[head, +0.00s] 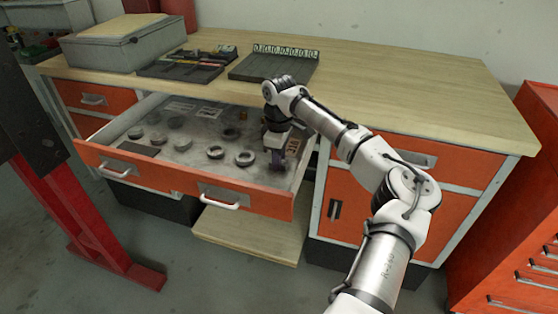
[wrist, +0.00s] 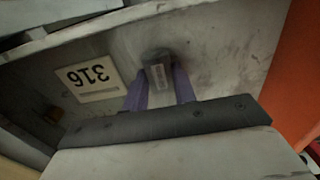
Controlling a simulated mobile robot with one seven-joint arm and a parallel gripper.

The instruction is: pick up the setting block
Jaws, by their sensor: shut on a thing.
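The setting block (wrist: 157,66), a small dark grey block with a paler marked face, sits between the two purple fingers of my gripper (wrist: 160,86) in the wrist view. My gripper is shut on it. In the head view my gripper (head: 277,160) reaches down into the right end of the open drawer (head: 185,170). The block cannot be made out there behind the fingers. Whether it touches the drawer floor is not clear.
Several rings and discs, including a dark ring (head: 245,158), lie left of my gripper. The orange drawer front (head: 240,196) and worktop edge (head: 340,120) are close.

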